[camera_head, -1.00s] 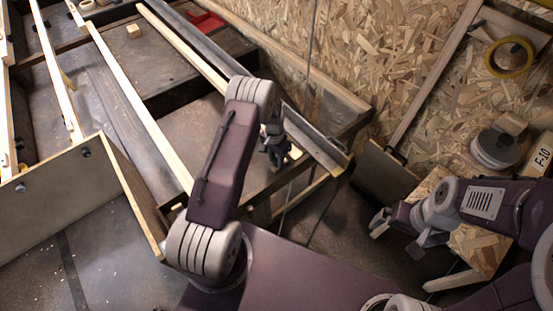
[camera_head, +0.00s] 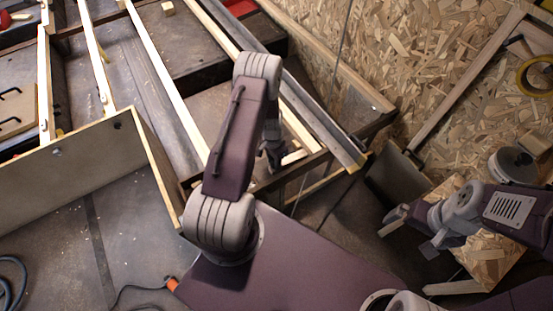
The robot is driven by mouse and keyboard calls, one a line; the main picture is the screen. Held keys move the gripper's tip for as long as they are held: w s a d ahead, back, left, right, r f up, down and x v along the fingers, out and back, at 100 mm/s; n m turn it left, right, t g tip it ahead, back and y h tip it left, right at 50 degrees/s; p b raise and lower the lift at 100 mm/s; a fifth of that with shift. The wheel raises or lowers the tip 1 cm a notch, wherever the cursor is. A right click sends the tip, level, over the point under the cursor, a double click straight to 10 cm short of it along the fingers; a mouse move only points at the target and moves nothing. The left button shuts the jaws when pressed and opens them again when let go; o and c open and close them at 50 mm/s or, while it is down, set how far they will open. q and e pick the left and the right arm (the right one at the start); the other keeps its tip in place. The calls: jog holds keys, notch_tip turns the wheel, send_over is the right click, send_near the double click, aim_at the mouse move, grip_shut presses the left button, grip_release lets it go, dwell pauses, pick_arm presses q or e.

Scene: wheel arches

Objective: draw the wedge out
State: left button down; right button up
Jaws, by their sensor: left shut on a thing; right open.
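My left gripper (camera_head: 273,156) is at the end of the purple arm, over the near end of the wooden frame. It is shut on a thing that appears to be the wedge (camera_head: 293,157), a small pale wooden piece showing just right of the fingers. The fingers and arm hide part of it, and I cannot tell whether it still touches the frame. My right gripper (camera_head: 392,222) is open and empty at the right, in front of a grey panel.
Long pale and dark rails (camera_head: 168,80) run across the frame. A plywood box side (camera_head: 75,180) stands at left. A chipboard wall (camera_head: 410,60) is behind. A roll of yellow tape (camera_head: 535,75) and a grey round tin (camera_head: 512,165) are at right. A cable (camera_head: 140,290) lies on the floor.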

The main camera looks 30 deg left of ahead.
pick_arm(q)
jog(key=c, duration=1.1)
grip_release()
jog(key=shift+o, duration=0.2)
jog(key=shift+r, duration=0.1)
notch_tip(320, 180, up, 9)
jog(key=p, duration=0.3)
jog(key=shift+a+p, duration=0.25)
jog(key=shift+p, duration=0.05)
jog(key=shift+w+d, duration=0.1)
jog(key=shift+d, duration=0.05)
